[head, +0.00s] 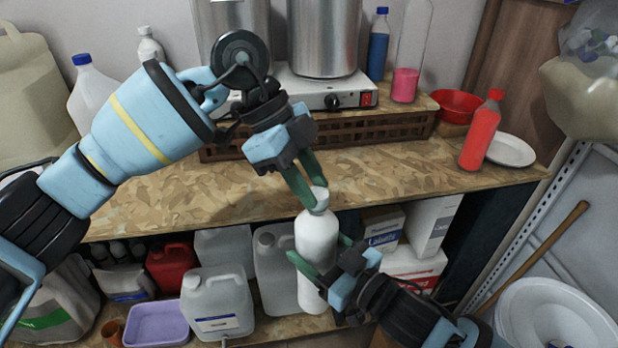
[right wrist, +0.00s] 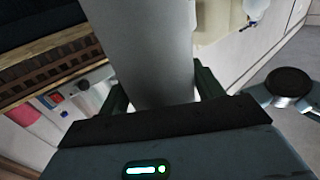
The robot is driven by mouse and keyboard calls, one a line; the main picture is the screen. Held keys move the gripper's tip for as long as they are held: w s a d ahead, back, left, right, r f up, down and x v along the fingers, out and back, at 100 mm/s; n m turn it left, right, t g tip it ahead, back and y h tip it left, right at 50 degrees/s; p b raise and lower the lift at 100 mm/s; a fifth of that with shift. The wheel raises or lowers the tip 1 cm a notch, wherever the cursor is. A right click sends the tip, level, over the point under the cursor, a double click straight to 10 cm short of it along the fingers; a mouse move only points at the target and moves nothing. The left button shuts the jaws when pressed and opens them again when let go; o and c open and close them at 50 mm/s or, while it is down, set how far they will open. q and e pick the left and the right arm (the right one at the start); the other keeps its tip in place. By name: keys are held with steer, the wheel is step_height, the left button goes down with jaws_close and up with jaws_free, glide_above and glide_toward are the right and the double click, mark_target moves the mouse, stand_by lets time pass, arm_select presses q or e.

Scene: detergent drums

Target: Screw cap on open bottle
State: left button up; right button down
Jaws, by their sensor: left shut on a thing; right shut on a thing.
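A white bottle (head: 316,240) stands upright in front of the shelf edge, held clear of the wooden worktop. My right gripper (head: 318,256) is shut on the bottle's body from the right. In the right wrist view the pale bottle (right wrist: 152,50) fills the space between the green fingers. My left gripper (head: 312,190) comes down from above, its green fingers shut on the small whitish cap (head: 320,193) at the bottle's top. The cap sits at the neck; whether its thread is engaged cannot be told.
The worktop (head: 400,175) behind is mostly clear. A red bottle (head: 482,131), a white plate (head: 511,150) and a red bowl (head: 457,105) stand at its right. Grey canisters (head: 217,303) and a purple tub (head: 157,325) sit on the lower shelf.

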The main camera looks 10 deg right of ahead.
arm_select(q)
steer(key=m, duration=0.2)
steer(key=m+g+y, duration=0.1)
steer(key=m, duration=0.1)
steer(key=m+g+y, duration=0.1)
steer(key=m, duration=0.1)
steer(key=shift+w+d, duration=0.3)
steer(key=shift+d, duration=0.1)
steer(key=m+y, duration=0.2)
steer(key=m, duration=0.1)
steer(key=m+g, duration=0.1)
steer(key=m, duration=0.1)
steer(key=shift+d+y, duration=0.3)
steer(key=shift+y, duration=0.1)
steer(key=shift+m+y, duration=0.3)
steer(key=shift+m, duration=0.5)
steer(key=o, duration=0.9)
steer(key=shift+a, duration=0.1)
steer(key=shift+r, duration=0.1)
steer(key=shift+r, duration=2.2)
